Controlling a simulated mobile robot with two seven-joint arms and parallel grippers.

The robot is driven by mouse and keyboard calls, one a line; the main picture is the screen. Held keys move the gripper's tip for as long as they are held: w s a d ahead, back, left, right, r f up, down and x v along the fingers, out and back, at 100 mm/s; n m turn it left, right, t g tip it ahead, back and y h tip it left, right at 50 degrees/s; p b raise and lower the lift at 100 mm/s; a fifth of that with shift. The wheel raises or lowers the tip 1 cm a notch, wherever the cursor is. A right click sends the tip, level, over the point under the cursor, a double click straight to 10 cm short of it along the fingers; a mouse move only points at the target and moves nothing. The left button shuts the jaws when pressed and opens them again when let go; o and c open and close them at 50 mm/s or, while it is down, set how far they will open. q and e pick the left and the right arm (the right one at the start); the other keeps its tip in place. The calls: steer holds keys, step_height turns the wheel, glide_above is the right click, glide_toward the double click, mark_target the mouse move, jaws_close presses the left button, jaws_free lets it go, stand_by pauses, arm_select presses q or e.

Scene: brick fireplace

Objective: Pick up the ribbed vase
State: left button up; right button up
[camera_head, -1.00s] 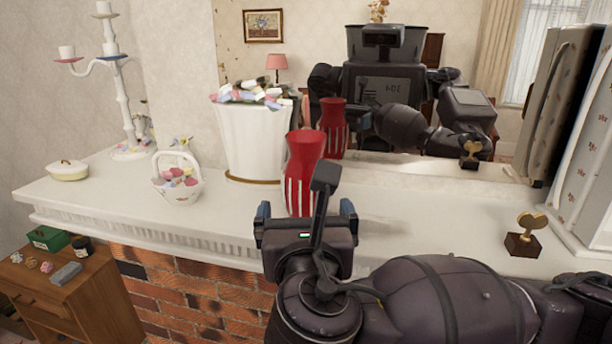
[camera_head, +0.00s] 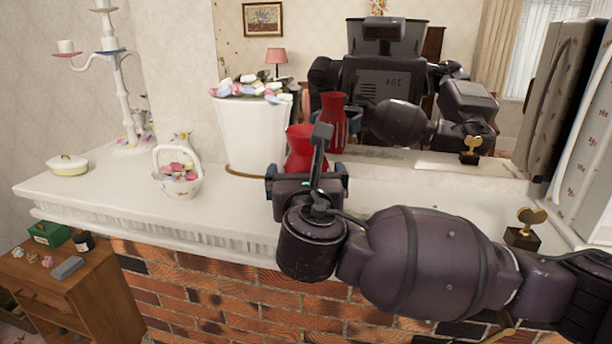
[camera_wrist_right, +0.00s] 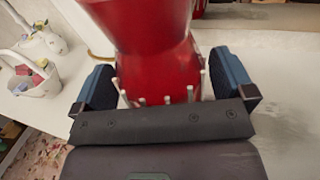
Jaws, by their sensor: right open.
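The ribbed vase (camera_head: 299,150) is red with white ribs on its lower part. It stands upright on the white mantel, in front of the mirror. My right gripper (camera_head: 307,172) is open at the vase and hides its lower part in the head view. In the right wrist view, the vase (camera_wrist_right: 158,62) is between the two blue-padded fingers of my right gripper (camera_wrist_right: 166,75). A gap shows on each side, so the fingers do not appear to press on it. My left gripper is not in view.
A white planter (camera_head: 250,135) stands close behind and left of the vase. A small white basket (camera_head: 178,180) is farther left on the mantel (camera_head: 110,195). A trophy-like ornament (camera_head: 524,230) stands at the right. The mirror (camera_head: 400,165) reflects the vase and me.

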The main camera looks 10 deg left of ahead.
steer(key=shift+c, duration=0.3)
steer(key=c, duration=1)
steer(key=shift+o, duration=0.2)
steer(key=shift+r, duration=0.1)
